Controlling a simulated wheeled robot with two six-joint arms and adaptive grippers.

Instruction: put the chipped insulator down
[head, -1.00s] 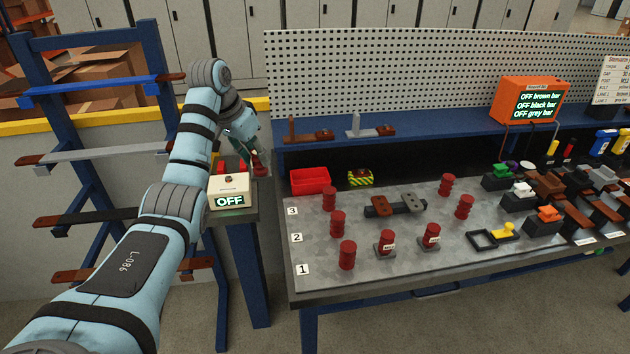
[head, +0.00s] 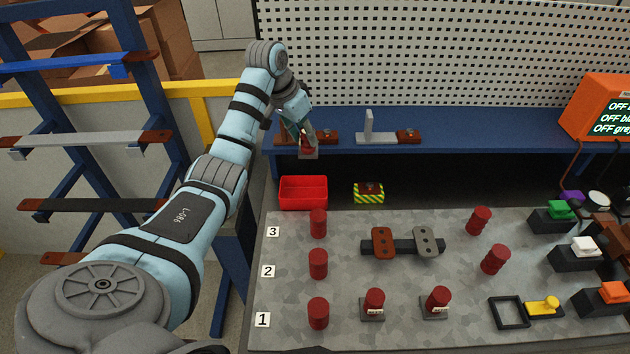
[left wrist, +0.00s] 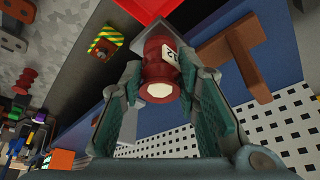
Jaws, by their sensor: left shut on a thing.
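The held insulator (head: 308,151) is a dark red ribbed cylinder. In the left wrist view this insulator (left wrist: 158,72) shows a pale round end and a white label with dark marks; I cannot make out a chip. My left gripper (head: 303,142) is shut on it, with one finger on each side in the left wrist view (left wrist: 160,60). The insulator hangs in the air in front of the blue shelf, above the red bin (head: 303,193) in the picture. The bin (left wrist: 143,12) also shows beyond the insulator in the left wrist view. My right gripper is not in view.
Several red insulators stand on the grey bench (head: 400,285), including one (head: 318,223) by label 3. Brown and grey brackets (head: 390,137) rest on the blue shelf (head: 470,130).

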